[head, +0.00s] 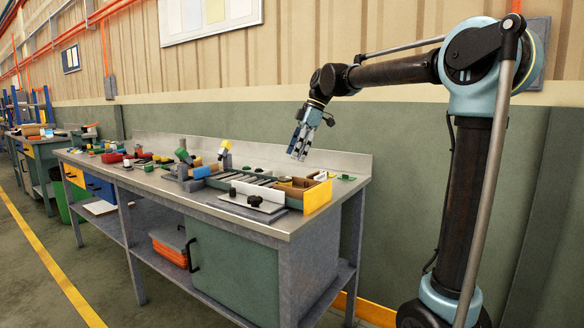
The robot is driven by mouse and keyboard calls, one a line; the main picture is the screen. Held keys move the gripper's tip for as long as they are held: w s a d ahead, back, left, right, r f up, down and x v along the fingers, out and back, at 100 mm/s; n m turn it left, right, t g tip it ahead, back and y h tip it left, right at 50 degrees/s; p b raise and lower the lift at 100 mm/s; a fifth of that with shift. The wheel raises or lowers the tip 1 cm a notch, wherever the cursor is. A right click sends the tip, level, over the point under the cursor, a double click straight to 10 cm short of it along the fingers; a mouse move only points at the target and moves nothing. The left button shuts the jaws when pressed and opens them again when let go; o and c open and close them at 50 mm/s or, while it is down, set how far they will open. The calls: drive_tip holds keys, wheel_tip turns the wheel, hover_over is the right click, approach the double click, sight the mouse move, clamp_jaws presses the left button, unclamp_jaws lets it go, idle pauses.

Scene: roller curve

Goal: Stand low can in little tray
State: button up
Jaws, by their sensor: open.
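My gripper (297,155) hangs above the right part of the workbench, fingers pointing down, open and empty. It is apart from everything on the bench. I cannot pick out the low can for certain; several small dark round pieces, such as one (254,201) at the bench's front edge, are too small to tell. I cannot tell for sure which thing is the little tray. A shallow open case with a yellow end panel (318,197) lies below the gripper and holds small items.
The metal workbench (180,188) is crowded with small coloured parts and grey blocks along its left and middle. A low metal backsplash (345,160) runs along the bench's rear. The air around my gripper is clear.

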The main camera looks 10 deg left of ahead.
drive_tip(key=shift+v, duration=1.55)
drive_tip(key=s+d+f+m+t+h, duration=0.1)
drive_tip(key=s+d+f+m, duration=0.35)
drive_tip(key=d, duration=0.35)
drive_tip(key=s+d+f+m+t, duration=0.1)
drive_tip(key=s+d+f+m, duration=0.2)
drive_tip(key=d+f, duration=0.35)
drive_tip(key=s+d+f+m+t+h, duration=0.1)
drive_tip(key=s+d+f+m, duration=0.25)
drive_tip(key=d, duration=0.55)
drive_tip(key=s+d+f+m, duration=0.3)
drive_tip(key=s+d+f, duration=0.1)
drive_tip(key=f, duration=0.2)
drive_tip(key=s+d+f+m+h, duration=0.1)
drive_tip(key=s+d+f+m, duration=0.3)
drive_tip(key=f, duration=0.3)
drive_tip(key=s+d+f+m+t+h, duration=0.1)
drive_tip(key=s+d+f+m, duration=0.3)
drive_tip(key=s+f, duration=0.2)
drive_tip(key=shift+d+f, duration=0.4)
drive_tip(key=shift+f, duration=0.35)
drive_tip(key=shift+w+f, duration=0.2)
drive_tip(key=shift+w, duration=0.2)
drive_tip(key=shift+c, duration=0.6)
